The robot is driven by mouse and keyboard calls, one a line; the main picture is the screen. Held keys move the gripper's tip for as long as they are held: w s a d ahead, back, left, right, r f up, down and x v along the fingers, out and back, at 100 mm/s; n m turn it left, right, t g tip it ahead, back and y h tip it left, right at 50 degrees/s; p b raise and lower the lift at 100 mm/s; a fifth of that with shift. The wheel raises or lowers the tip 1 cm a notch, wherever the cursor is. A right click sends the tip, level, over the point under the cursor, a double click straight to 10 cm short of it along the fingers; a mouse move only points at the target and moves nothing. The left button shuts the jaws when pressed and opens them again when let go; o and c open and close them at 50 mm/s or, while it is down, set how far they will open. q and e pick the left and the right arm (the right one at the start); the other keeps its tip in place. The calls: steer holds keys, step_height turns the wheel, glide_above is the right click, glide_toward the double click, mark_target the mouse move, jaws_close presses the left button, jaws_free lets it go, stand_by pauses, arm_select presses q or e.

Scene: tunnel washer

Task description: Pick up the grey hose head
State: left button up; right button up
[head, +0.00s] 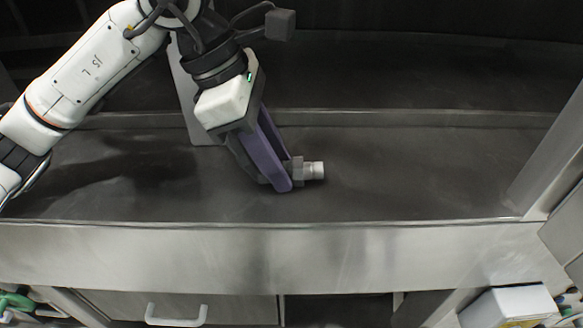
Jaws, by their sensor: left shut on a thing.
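The grey hose head (312,170) is at the middle of the head view, low over the dark metal surface. Its light cylindrical end sticks out to the right of my fingers. My left gripper (280,178) reaches down from the upper left and is shut on it. The purple finger hides part of the hose head. I cannot tell whether the hose head touches the surface. My right gripper is not in view.
The dark metal surface (420,175) is clear to the right. A raised metal front edge (280,255) runs across, with a white handle (176,317) below it. A metal post (550,160) stands at right. A white box (508,305) is at lower right, green items (15,302) at lower left.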

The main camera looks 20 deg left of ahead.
arm_select(q)
steer(key=shift+r, duration=0.15)
step_height(320, 180, up, 10)
steer(key=shift+p, duration=0.4)
stand_by(0.4)
